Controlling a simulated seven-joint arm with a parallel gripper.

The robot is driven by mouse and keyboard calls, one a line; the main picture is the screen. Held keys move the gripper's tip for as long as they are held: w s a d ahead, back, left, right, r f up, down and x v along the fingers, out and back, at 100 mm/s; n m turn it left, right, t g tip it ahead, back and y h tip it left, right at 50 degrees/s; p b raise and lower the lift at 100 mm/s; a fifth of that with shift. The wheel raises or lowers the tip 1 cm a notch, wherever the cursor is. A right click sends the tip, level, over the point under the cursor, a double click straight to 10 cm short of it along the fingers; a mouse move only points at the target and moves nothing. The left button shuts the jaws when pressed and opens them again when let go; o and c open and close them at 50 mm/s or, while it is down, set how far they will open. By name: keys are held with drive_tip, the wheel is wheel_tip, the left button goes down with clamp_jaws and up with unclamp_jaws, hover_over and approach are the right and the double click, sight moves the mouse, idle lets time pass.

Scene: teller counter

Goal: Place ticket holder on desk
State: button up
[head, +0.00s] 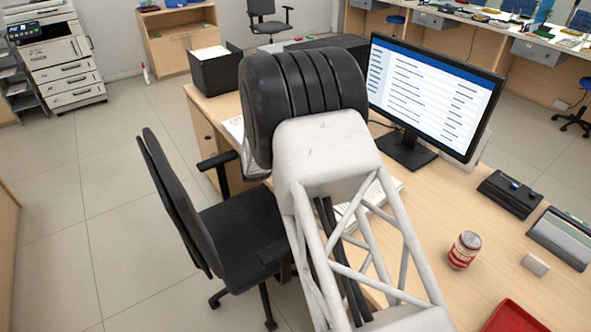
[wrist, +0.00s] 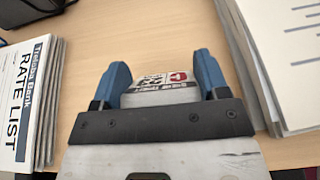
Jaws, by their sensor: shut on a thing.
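My gripper (wrist: 162,74) shows in the wrist view with two blue fingers. It is shut on a small white item with black and red print (wrist: 160,90), which I take to be the ticket holder. Its lower part is hidden behind the gripper's dark plate. The fingers are over the wooden desk (wrist: 150,30), between two paper stacks; I cannot tell whether the item touches the surface. In the head view the desk (head: 500,285) runs to the right, and my arm hides the gripper and item.
A rate list stack (wrist: 38,90) lies left of my gripper and a white paper stack (wrist: 295,60) close on its right. A monitor (head: 433,95), red-and-white can (head: 464,250), black device (head: 510,193) and red tray (head: 515,318) stand on the desk. A black chair (head: 235,235) is left.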

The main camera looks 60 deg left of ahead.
drive_tip(key=shift+f, duration=1.05)
drive_tip(key=shift+f, duration=0.15)
drive_tip(key=o, duration=0.9)
drive_tip(key=shift+s+r, duration=0.15)
drive_tip(key=shift+r, duration=0.05)
drive_tip(key=v, duration=1.1)
drive_tip(key=shift+s+r, duration=0.2)
drive_tip(key=shift+s, duration=0.1)
